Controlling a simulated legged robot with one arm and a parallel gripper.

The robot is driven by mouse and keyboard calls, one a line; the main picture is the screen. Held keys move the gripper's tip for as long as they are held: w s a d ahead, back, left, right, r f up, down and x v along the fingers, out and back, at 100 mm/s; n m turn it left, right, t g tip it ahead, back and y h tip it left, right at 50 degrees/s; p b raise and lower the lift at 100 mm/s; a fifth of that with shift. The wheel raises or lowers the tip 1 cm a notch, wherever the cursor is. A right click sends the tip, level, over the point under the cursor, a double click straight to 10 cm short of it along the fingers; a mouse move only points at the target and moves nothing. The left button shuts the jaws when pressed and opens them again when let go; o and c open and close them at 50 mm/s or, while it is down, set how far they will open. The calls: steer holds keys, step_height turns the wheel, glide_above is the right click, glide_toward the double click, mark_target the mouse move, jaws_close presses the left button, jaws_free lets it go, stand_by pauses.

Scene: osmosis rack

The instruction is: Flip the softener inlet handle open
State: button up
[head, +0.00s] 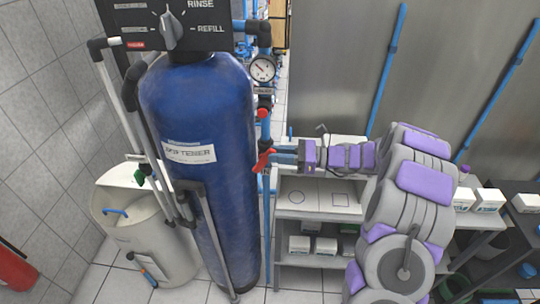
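The tall blue softener tank (205,165) stands left of centre, with a white "SOFTENER" label. A red handle (263,160) sits on the pipework just right of the tank, tilted in the picture. My gripper (282,157) reaches in from the right at about the handle's height, with its tips close to the handle's right side. I cannot tell whether they touch it. The fingers are small against the blue pipe parts, so their opening is unclear.
A pressure gauge (263,69) and a smaller red part (264,113) sit above the handle. A control head (170,27) tops the tank. A cream brine tank (150,235) stands at left. A grey shelf table (325,212) with white boxes stands under my arm.

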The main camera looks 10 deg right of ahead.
steer(key=shift+x, duration=1.3)
steer(key=shift+r, duration=0.1)
jaws_close()
